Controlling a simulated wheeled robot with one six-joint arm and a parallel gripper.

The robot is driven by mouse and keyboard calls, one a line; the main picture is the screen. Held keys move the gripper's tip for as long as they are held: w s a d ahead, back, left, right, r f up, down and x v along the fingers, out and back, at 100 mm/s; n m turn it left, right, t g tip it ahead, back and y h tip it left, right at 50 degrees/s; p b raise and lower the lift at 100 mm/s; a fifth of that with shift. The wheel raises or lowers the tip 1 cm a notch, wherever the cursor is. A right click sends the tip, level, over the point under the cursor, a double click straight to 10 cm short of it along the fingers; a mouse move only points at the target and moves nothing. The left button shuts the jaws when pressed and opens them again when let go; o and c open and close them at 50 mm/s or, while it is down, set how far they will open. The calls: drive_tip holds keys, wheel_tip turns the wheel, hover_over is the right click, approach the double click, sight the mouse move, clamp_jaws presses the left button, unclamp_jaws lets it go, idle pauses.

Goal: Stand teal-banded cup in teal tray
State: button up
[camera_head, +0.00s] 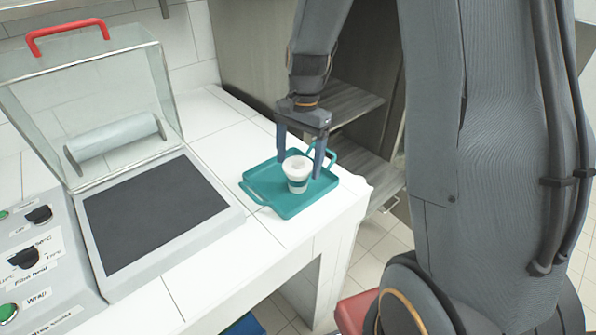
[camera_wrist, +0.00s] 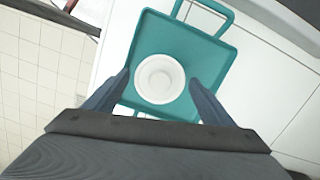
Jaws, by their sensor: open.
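The white cup with a teal band (camera_head: 297,174) stands upright in the teal tray (camera_head: 262,187), near its middle. In the wrist view the cup (camera_wrist: 160,79) shows from above with its round open mouth, inside the tray (camera_wrist: 150,31). My gripper (camera_head: 299,168) is open, with one finger on each side of the cup. In the wrist view my gripper's fingertips (camera_wrist: 160,75) flank the cup, and gaps show between them and its rim. The cup's base is partly hidden in the wrist view.
The tray sits near the right end of the white tiled counter (camera_head: 215,120). A sealing machine with a dark plate (camera_head: 150,210), a clear raised lid and a red handle (camera_head: 67,36) stands to the left. Shelves (camera_head: 345,105) lie behind, and the counter edge is close on the right.

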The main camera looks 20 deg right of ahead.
drive_tip(key=r, duration=0.2)
drive_tip(key=r+b, duration=0.1)
drive_tip(key=r, duration=0.4)
drive_tip(key=shift+w+d+r+b, duration=0.3)
drive_tip(key=shift+d+r, duration=0.1)
drive_tip(key=shift+s, duration=0.3)
drive_tip(key=s+a+f+n+t+h, duration=0.1)
drive_tip(key=s+f+n+t, duration=0.1)
drive_tip(key=s+f+n, duration=0.4)
drive_tip(key=s+n, duration=0.4)
drive_tip(key=s, duration=0.3)
drive_tip(key=shift+s+a+f+n, duration=0.2)
drive_tip(key=shift+n, duration=0.2)
